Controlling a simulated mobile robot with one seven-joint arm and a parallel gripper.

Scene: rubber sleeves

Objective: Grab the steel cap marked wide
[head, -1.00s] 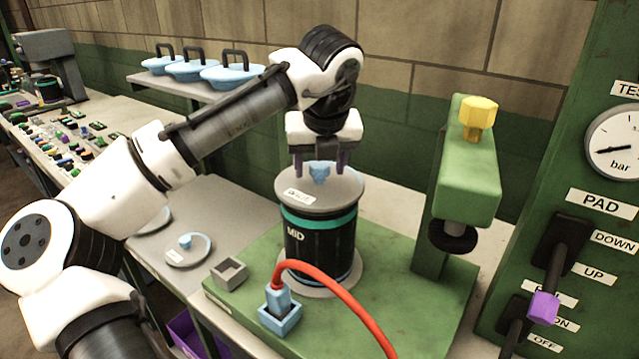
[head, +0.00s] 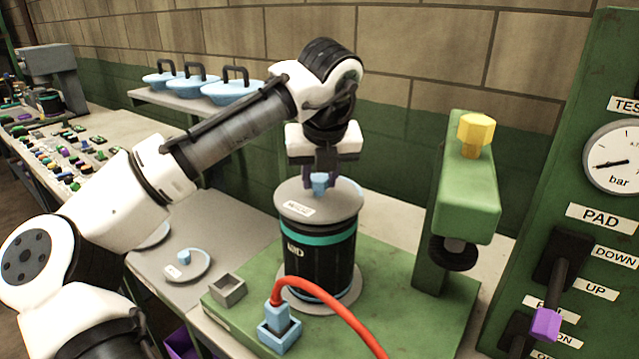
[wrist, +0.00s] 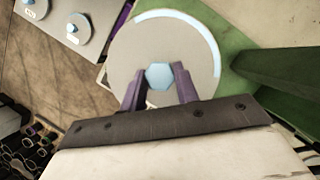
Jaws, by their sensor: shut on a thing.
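The steel cap (head: 335,205) is a grey disc with a light blue knob and a white label; its lettering is too blurred to read surely. It sits on top of a black cylinder (head: 318,262) with a teal band, marked MID, on the green base. My gripper (head: 319,184) is above the cap, its fingers shut on the blue knob. In the wrist view, the purple fingers (wrist: 160,88) close on both sides of the knob, and the cap's disc (wrist: 130,50) lies below. Another grey cap (head: 188,265) with a blue knob and a label lies on the table to the left.
A green press post (head: 458,190) with a yellow knob stands right of the cylinder. A red hose (head: 335,308) arches in front from a blue socket. A small grey box (head: 228,290) sits on the base's left corner.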

